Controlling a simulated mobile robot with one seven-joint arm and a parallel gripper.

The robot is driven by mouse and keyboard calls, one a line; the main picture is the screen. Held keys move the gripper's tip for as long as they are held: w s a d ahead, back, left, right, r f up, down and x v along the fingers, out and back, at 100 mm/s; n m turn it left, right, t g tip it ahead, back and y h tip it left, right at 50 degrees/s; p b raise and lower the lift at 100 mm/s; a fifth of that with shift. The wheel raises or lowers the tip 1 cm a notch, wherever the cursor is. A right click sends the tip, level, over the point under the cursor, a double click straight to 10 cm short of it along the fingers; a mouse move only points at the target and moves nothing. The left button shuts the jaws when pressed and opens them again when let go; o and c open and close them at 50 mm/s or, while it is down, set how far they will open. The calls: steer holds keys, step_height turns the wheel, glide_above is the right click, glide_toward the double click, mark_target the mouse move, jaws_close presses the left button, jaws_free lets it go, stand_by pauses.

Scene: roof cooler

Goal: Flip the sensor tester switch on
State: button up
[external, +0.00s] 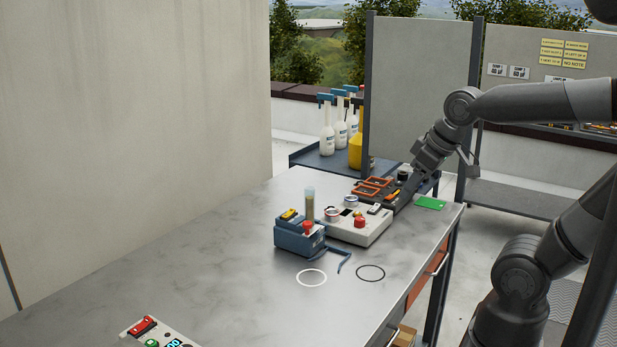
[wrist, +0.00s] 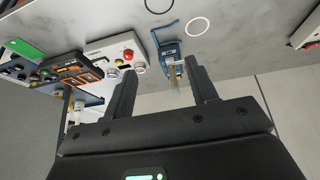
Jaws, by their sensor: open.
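My gripper (external: 407,192) is over the far right end of the metal table; its two fingers stand apart with nothing gripped in the wrist view (wrist: 160,68). A white box with a red knob (external: 359,228) sits on the table just left of the gripper and shows beyond the fingers in the wrist view (wrist: 105,52). A white panel (external: 160,334) with a red switch (external: 142,326), a green button and a lit blue display is at the near left, cut by the frame; part of it shows in the wrist view (wrist: 306,33). I cannot read which is the sensor tester.
A blue device with a tube (external: 297,236) stands beside the white box. Dark units with orange frames (external: 373,186) and a green card (external: 430,203) are near the gripper. White and black rings (external: 311,277) lie in front. The table's near middle is clear.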

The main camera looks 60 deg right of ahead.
steer(key=shift+g+h, duration=0.4)
steer(key=shift+g, duration=0.2)
steer(key=w+d, duration=1)
steer(key=shift+f, duration=0.1)
steer(key=c, duration=0.9)
steer(key=shift+g, duration=0.4)
steer(key=w+d+f, duration=0.1)
steer(key=d, duration=0.2)
steer(key=w+d+f, duration=0.1)
steer(key=w+d, duration=0.1)
steer(key=d, duration=0.2)
steer(key=w+d+f, duration=0.1)
steer(key=w+d, duration=0.1)
steer(key=d, duration=0.2)
steer(key=shift+w+d+f, duration=0.2)
steer(key=shift+w, duration=0.05)
jaws_close()
steer(key=shift+w+d+f, duration=0.15)
steer(key=shift+d+f, duration=0.1)
steer(key=shift+d, duration=0.35)
